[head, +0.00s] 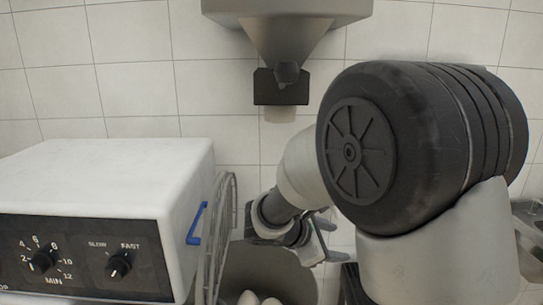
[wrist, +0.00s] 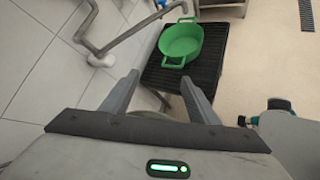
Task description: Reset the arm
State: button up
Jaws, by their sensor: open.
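My arm fills the right half of the head view, with its large dark joint in front. My gripper (wrist: 160,92) shows in the wrist view with its two grey fingers spread apart and nothing between them.
A white machine (head: 110,185) with dials stands at left. Beside it are a wire guard (head: 217,240) and the grey bowl with white rounded things inside. The wrist view shows a green two-handled pot (wrist: 181,43) on a black slatted stand (wrist: 213,60), and pipes (wrist: 125,35).

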jog(key=s+d+r+m+g+y+p, duration=0.1)
jog(key=s+d+r+m+p, duration=0.1)
jog(key=s+r+m, duration=0.4)
jog(key=s+d+r+m+g+y+p, duration=0.1)
jog(key=s+d+r+m+g+y, duration=0.2)
jog(key=s, duration=0.4)
jog(key=s+a+r+m+t+y+p, duration=0.3)
jog(key=s+a+r+m, duration=0.3)
jog(key=s+m, duration=0.3)
jog(key=s+r+y+p, duration=0.1)
jog(key=s, duration=0.2)
jog(key=shift+s+r+m+y, duration=0.2)
jog(key=shift+m+y, duration=0.1)
jog(key=shift+y, duration=0.1)
